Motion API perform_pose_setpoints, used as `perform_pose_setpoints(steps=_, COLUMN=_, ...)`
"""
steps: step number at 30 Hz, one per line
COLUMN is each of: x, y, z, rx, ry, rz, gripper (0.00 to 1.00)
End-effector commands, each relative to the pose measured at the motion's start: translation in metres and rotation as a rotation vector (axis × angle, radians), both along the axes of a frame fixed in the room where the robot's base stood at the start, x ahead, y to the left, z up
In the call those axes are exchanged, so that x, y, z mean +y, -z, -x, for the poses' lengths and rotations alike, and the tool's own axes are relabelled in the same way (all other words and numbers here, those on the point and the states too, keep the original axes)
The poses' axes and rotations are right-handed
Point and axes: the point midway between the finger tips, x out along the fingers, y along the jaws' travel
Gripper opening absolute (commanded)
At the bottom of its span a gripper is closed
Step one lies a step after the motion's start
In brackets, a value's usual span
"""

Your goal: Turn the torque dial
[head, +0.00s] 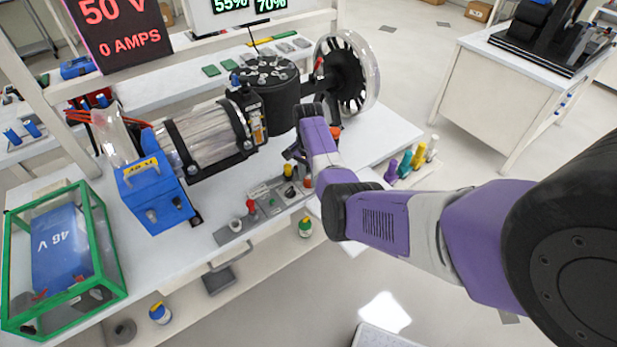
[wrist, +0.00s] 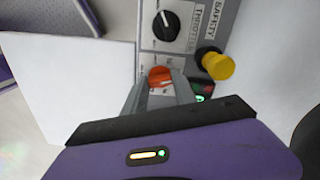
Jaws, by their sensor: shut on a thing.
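An orange-red dial (wrist: 160,76) sits on a grey control panel in the wrist view; its label is hidden, so I cannot read whether it says torque. My gripper (wrist: 159,86) has its two grey fingers on either side of this dial and is shut on it. In the head view my gripper (head: 299,160) is at the right end of the control panel (head: 236,232), and its fingertips are hard to make out.
A black throttle dial (wrist: 166,25) and a yellow safety knob (wrist: 217,63) are close to the fingers. A motor (head: 205,138), a blue box (head: 155,195) and a spoked wheel (head: 350,70) stand on the bench. Open floor lies right of the bench.

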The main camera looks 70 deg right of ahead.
Motion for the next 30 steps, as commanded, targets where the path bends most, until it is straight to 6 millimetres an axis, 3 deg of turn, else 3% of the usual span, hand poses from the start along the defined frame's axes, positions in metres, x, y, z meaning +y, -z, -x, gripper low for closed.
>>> perform_pose_setpoints(steps=18, x=-0.0008, y=-0.0006, z=-0.0013, rx=-0.001, ry=0.543, rz=0.002, gripper=0.00)
perform_pose_setpoints(steps=30, x=-0.0013, y=-0.0010, z=-0.0010, rx=-0.001, ry=0.721, rz=0.002, gripper=0.00)
